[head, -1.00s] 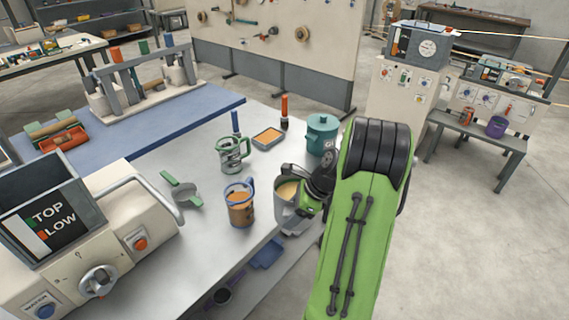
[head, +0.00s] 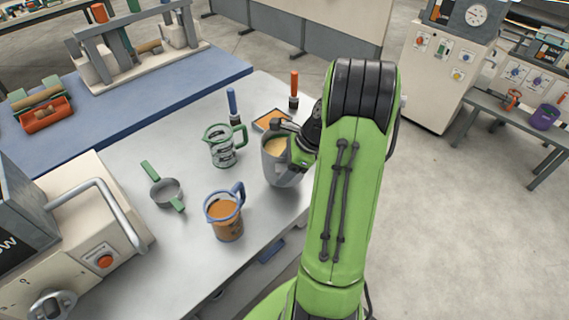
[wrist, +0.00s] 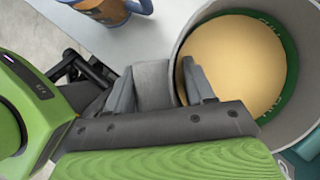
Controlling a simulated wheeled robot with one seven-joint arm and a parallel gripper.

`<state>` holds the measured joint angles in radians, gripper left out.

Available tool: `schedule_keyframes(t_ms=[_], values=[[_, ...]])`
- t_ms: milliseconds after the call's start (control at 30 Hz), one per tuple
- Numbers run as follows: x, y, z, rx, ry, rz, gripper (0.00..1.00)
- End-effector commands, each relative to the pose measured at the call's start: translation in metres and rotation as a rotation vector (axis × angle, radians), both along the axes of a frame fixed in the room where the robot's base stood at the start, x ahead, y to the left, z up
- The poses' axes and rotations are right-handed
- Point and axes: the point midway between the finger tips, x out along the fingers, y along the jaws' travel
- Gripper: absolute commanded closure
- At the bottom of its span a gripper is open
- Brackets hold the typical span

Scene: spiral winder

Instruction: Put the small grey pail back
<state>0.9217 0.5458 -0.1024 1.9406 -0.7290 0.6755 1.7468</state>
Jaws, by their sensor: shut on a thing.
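The small grey pail (head: 274,168), filled with a tan substance, is at the right part of the light grey table, right of the green-framed jug (head: 223,148). My gripper (head: 293,145) is at the pail's upper right side. In the wrist view my gripper (wrist: 160,86) is shut on a grey block-like part at the pail's side, and the pail (wrist: 185,35) shows a green band inside its rim. The pail looks roughly upright. I cannot tell whether its base touches the table. My arm hides the area right of it.
A blue-framed jug of orange-brown liquid (head: 226,218) stands near the front edge. A grey scoop with green handles (head: 167,191) lies left. A teal edge (wrist: 302,152) shows close to the pail.

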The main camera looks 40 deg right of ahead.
Motion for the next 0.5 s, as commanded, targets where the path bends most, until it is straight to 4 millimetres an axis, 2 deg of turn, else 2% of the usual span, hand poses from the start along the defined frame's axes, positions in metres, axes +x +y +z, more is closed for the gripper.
schedule_keyframes(t_ms=[300, 500], values=[[0.001, 0.000, -0.049, -0.004, -0.006, 0.002, 1.00], [0.002, -0.001, -0.050, -0.005, -0.007, 0.002, 1.00]])
